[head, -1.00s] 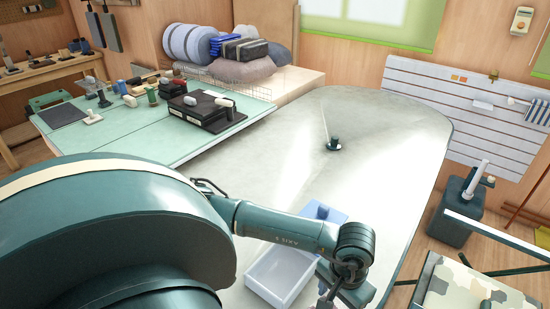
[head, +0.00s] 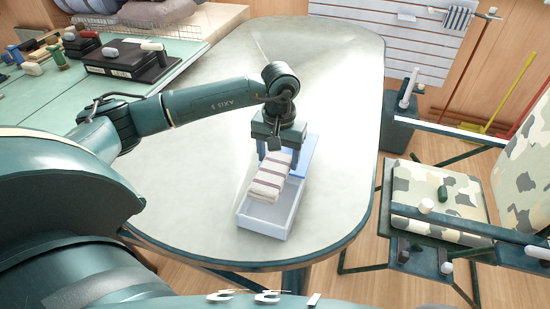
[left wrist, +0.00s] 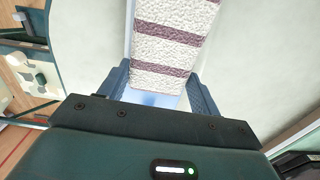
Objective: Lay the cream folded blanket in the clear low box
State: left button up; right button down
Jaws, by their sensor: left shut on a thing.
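The cream folded blanket (head: 268,180), with purple-brown stripes, hangs from my left gripper (head: 279,152) over the clear low box (head: 261,226). My left gripper is shut on the blanket's far end. The near end of the blanket reaches over the middle of the box; I cannot tell whether it touches the floor or walls. In the left wrist view the blanket (left wrist: 172,45) lies between the two blue fingers (left wrist: 160,92). My right gripper is not in view.
The box stands on a pale rounded table (head: 335,130), close to its near edge. A blue object (head: 304,156) lies just behind the box. A camouflage chair (head: 440,190) stands to the right. The table's far part is clear.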

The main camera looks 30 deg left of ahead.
aim_at(278, 166)
pick_arm(q)
jog(key=shift+w+a+r, duration=0.25)
jog(key=shift+w+a, duration=0.05)
jog(key=shift+w, duration=0.05)
jog(key=shift+r, duration=0.1)
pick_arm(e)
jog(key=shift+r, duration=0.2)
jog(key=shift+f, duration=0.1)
